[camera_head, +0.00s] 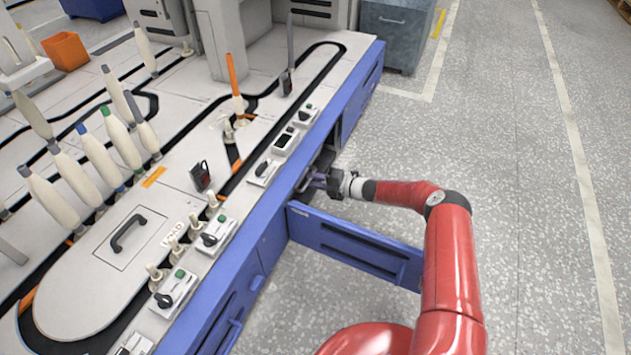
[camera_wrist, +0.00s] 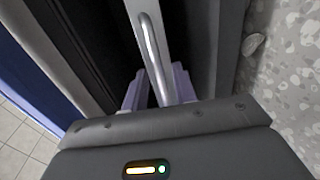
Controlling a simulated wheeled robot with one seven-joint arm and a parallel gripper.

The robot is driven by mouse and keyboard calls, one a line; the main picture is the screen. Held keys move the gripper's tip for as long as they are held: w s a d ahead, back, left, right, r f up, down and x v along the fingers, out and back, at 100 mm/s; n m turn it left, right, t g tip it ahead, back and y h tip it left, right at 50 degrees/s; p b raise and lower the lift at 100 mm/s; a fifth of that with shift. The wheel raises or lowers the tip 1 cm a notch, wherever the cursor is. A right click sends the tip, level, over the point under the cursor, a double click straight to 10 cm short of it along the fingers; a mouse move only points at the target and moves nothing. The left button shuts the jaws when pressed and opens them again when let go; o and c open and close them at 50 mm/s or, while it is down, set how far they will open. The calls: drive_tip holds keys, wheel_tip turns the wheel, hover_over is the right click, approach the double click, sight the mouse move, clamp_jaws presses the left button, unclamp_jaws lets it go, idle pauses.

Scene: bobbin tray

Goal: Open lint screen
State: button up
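The blue lint door (camera_head: 355,245) on the side of the machine stands swung open, out over the floor. In the wrist view a light grey strip, likely the lint screen front (camera_wrist: 135,8), carries a metal bar handle (camera_wrist: 152,45). My gripper (camera_wrist: 160,88) has its two purple fingers on either side of the handle's near end. The fingers stand apart, with a gap showing on the left side. The screen's body is hidden in the dark recess.
The machine top (camera_head: 95,290) holds several bobbins, a black-handled lid and switch boxes along its edge. The open door hangs close below my forearm. A grey-blue cabinet (camera_head: 395,35) stands at the back. The speckled floor (camera_head: 510,150) on the right is clear.

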clamp_jaws()
drive_tip(key=f+v, duration=0.2)
drive_tip(key=v, duration=1.1)
drive_tip(key=d+f+b+v, duration=0.1)
drive_tip(key=f+v, duration=0.2)
drive_tip(key=v, duration=0.9)
drive_tip(key=shift+s+d, duration=0.25)
drive_tip(key=shift+d, duration=0.15)
drive_tip(key=shift+o, duration=0.7)
unclamp_jaws()
drive_tip(key=shift+r, duration=0.1)
